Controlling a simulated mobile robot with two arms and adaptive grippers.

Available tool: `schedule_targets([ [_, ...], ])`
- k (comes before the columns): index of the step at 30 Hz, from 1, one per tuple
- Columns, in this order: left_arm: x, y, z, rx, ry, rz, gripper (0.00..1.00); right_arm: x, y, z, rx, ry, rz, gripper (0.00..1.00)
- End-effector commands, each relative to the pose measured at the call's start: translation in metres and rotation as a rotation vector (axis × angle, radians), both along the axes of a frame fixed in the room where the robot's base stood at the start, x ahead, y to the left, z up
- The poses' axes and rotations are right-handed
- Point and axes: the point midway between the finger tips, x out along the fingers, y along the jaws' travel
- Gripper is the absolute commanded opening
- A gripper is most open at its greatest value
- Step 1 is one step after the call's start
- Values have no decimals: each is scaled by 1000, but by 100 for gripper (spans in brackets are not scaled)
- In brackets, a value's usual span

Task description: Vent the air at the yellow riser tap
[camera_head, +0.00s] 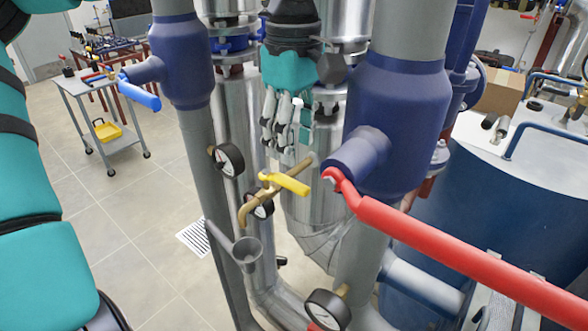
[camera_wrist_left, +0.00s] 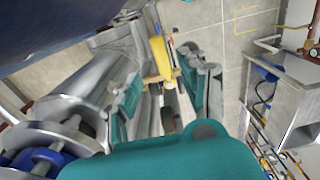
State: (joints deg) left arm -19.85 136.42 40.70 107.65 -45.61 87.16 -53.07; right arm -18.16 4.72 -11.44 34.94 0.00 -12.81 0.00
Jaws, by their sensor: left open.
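The riser tap has a yellow lever (camera_head: 285,183) on a thin brass pipe. The pipe's bent spout (camera_head: 245,212) points down above a grey funnel (camera_head: 247,249). My teal left gripper (camera_head: 287,135) hangs fingers down, above and behind the lever in the head view. In the left wrist view the yellow lever (camera_wrist_left: 160,55) shows beyond and between the spread fingers of the left gripper (camera_wrist_left: 168,88). The gripper is open and holds nothing. Contact with the tap cannot be made out. My right gripper is not in view.
A thick blue-and-grey riser (camera_head: 398,107) with a long red lever (camera_head: 440,240) stands close at right. A blue-sleeved pipe (camera_head: 182,60) with a blue lever stands at left. Gauges (camera_head: 227,160) sit nearby. A blue tank (camera_head: 500,190) is at right; a trolley (camera_head: 95,105) stands back left.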

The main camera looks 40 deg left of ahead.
Motion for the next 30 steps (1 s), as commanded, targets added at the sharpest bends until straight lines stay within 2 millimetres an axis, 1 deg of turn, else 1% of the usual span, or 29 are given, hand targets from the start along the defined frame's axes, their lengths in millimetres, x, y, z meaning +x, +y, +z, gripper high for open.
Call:
schedule_targets([
  [1,-1,0,-10,-2,6,-3,43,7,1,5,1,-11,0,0],
  [3,-1,0,-24,-1,6,-2,43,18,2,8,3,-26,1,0],
  [6,-2,0,-42,-2,4,-2,43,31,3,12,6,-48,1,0],
  [8,-1,0,-51,-1,5,-1,43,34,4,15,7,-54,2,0],
  [12,0,0,-65,-1,2,0,43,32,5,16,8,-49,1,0],
  [15,-1,0,-69,-1,0,0,43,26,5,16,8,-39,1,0],
  [19,-1,0,-71,-1,-1,0,43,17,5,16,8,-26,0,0],
  [23,0,0,-70,-1,-1,0,43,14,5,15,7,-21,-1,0],
  [26,0,0,-70,-1,-1,0,32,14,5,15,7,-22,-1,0],
  [30,0,0,-70,-1,-1,0,13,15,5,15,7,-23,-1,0],
])
